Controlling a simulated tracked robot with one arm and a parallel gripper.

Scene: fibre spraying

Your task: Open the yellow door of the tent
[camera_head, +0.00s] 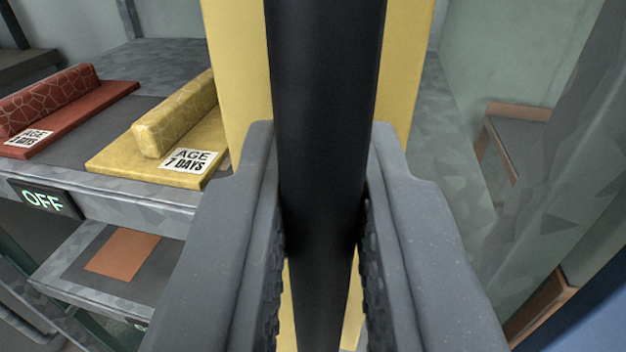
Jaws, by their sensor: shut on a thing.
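My gripper (322,235) fills the lower middle of the view, with its two grey fingers shut on a thick black bar (325,100). The bar runs from the top edge down between the fingers and looks like a handle. Behind the bar is a yellow panel (238,75), which looks like the edge of the yellow door; it shows on both sides of the bar. The bar and fingers hide much of the panel. I cannot tell from this view how far the door stands open.
At left, a grey shelf (60,180) holds a red sample block (70,105) and a yellow sample block (165,135) labelled "AGE 7 DAYS". An "OFF" sign (45,201) is on its front. A lower tray (75,265) holds an orange square. A greenish translucent wall (540,70) is at right.

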